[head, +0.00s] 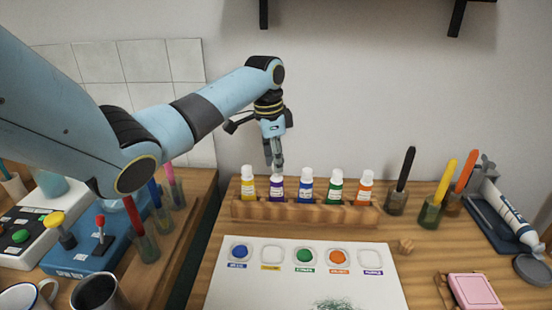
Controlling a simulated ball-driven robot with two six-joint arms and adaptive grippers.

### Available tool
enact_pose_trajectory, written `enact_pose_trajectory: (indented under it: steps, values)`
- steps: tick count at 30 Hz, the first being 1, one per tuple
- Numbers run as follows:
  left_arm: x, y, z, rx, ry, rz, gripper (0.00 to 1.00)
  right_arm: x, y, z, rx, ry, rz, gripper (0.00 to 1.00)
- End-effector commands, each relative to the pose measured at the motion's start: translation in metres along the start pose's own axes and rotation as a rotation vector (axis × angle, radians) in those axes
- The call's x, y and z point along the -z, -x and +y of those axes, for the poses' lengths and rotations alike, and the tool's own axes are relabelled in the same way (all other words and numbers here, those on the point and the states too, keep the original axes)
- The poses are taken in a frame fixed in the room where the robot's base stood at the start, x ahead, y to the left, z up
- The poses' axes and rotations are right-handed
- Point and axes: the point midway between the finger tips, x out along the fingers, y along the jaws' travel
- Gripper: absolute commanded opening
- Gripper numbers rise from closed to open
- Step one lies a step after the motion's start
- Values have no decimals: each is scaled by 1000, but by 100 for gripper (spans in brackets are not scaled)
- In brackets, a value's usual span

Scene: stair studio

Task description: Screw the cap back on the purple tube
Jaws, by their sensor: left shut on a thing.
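The purple tube (276,191) stands upright in a wooden rack (300,211), between the yellow tube (248,185) and the blue tube (306,189). My left gripper (277,170) points straight down right over the purple tube. It is shut on the white cap (277,179), which is at the tube's top. The fingers hide part of the cap, and I cannot tell how far it is seated on the thread. My right gripper is not in view.
Green (335,191) and orange (365,187) tubes fill the rack's right side. A white palette sheet (222,292) lies in front. Glass jars with markers (432,210) stand at right, near a pink block (474,291). A control box (85,262) and mugs crowd the left table.

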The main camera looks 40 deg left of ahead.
Motion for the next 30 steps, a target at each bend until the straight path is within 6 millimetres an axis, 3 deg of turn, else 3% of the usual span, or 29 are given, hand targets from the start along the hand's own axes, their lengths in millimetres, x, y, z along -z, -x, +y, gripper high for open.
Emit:
enact_pose_trajectory:
  steps: [30]
  values:
    - [-1, -6, 0, 0, 0, -1, 14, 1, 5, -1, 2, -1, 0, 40]
